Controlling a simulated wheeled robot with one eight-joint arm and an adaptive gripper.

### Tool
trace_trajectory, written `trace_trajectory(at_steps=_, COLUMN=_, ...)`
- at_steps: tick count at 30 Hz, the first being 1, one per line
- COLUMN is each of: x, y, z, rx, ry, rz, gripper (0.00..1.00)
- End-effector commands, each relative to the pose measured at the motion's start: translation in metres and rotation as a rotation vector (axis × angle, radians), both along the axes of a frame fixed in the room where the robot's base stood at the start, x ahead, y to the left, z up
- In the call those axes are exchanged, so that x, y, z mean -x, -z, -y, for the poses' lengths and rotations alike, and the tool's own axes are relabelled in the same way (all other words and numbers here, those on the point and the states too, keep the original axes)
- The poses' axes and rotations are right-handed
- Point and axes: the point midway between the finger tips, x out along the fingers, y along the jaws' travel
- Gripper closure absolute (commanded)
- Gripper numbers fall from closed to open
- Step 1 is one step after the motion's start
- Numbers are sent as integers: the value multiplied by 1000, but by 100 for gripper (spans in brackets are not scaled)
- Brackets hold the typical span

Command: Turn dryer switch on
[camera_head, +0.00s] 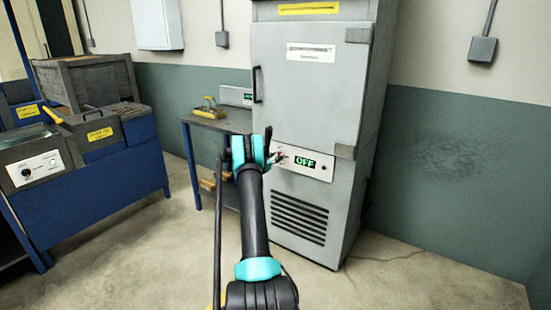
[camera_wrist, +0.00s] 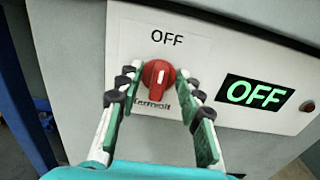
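The dryer (camera_head: 308,95) is a tall grey cabinet with a white control panel (camera_head: 295,150) low on its front. In the wrist view a red rotary switch (camera_wrist: 158,78) sits on the panel below the printed word OFF, its white mark pointing roughly up. The green display (camera_wrist: 256,94) beside it reads OFF, and it also reads OFF in the head view (camera_head: 305,162). My gripper (camera_wrist: 157,85) is open, with one finger on each side of the switch. I cannot tell whether the fingertips touch it. In the head view my gripper (camera_head: 268,140) is in front of the panel.
A blue machine (camera_head: 95,190) with its own knob and panel stands at the left. A small dark table (camera_head: 225,122) with a yellow-handled object stands against the dryer's left side. The dryer's door handle (camera_head: 257,85) juts out above the panel. The floor at the right is clear.

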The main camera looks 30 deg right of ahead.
Motion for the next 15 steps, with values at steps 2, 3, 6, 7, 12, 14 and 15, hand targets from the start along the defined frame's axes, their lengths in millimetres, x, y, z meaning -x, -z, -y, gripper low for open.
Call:
trace_trajectory(at_steps=2, x=0, y=0, z=0, rx=0, ry=0, rz=0, gripper=64)
trace_trajectory(at_steps=3, x=0, y=0, z=0, rx=0, ry=0, rz=0, gripper=64)
trace_trajectory(at_steps=6, x=0, y=0, z=0, rx=0, ry=0, rz=0, gripper=70)
trace_trajectory(at_steps=7, x=0, y=0, z=0, rx=0, ry=0, rz=0, gripper=74)
trace_trajectory(at_steps=12, x=0, y=0, z=0, rx=0, ry=1, rz=0, gripper=95)
trace_trajectory(at_steps=14, x=0, y=0, z=0, rx=0, ry=1, rz=0, gripper=100)
trace_trajectory(at_steps=15, x=0, y=0, z=0, rx=0, ry=1, rz=0, gripper=100)
